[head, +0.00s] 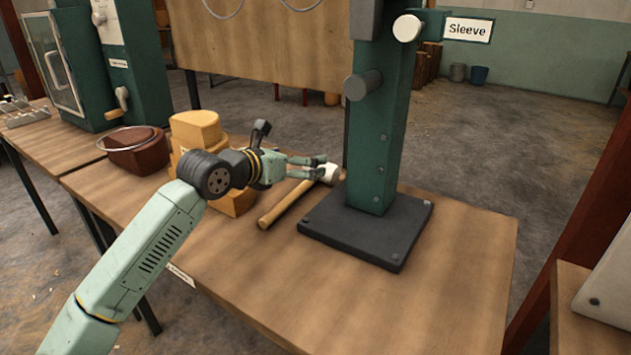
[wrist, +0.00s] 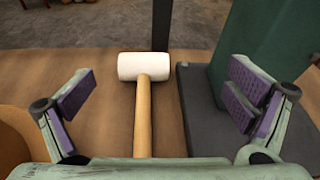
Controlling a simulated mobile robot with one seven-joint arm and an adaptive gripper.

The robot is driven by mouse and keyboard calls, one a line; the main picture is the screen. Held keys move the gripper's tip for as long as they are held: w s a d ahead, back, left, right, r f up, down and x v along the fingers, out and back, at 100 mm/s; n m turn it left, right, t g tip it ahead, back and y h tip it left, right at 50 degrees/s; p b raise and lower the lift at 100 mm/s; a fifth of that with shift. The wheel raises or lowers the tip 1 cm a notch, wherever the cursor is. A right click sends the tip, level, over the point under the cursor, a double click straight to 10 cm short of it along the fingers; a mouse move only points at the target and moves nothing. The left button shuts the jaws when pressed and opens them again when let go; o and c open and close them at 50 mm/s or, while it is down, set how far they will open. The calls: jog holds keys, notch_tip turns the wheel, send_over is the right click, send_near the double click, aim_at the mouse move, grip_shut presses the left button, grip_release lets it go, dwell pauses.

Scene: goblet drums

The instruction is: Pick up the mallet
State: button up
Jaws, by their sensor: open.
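The mallet has a wooden handle (head: 284,204) and a white head (wrist: 143,66). It lies on the wooden table (head: 455,262), beside the dark base plate of the green stand. In the head view my gripper (head: 318,168) is over the mallet's head end and partly covers the white head. In the wrist view my gripper (wrist: 165,102) is open, its purple finger pads wide apart. The mallet's handle runs up the picture between the fingers, with the head beyond them. Nothing is held. The near end of the handle is hidden behind my gripper's body in the wrist view.
The green stand (head: 381,140) on its dark base plate (head: 345,238) rises close to the right of my gripper. Yellowish blocks (head: 196,128) stand to the left, with a brown bowl-like container (head: 136,158) beyond them. The table's front right is clear.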

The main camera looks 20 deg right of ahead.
aim_at(304, 184)
jog(key=f, duration=0.1)
jog(key=w+f+y, duration=0.1)
jog(key=f, duration=0.1)
jog(key=shift+w+a+f, duration=0.15)
jog(key=shift+w+a, duration=0.05)
jog(key=shift+a, duration=0.2)
jog(key=shift+y, duration=0.3)
jog(key=p+x, duration=0.1)
jog(key=x, duration=0.3)
jog(key=shift+w+d+f, duration=0.15)
jog(key=shift+w+d, duration=0.05)
jog(key=shift+w, duration=0.05)
jog(key=p+x, duration=0.2)
jog(key=x, duration=0.3)
jog(key=shift+w+d+f+p, duration=0.1)
jog(key=shift+w+d+p, duration=0.15)
jog(key=shift+p, duration=0.15)
jog(key=shift+w+f, duration=0.1)
jog(key=shift+f, duration=0.1)
jog(key=shift+c, duration=0.4)
jog(key=shift+r, duration=0.1)
jog(key=c, duration=1.7)
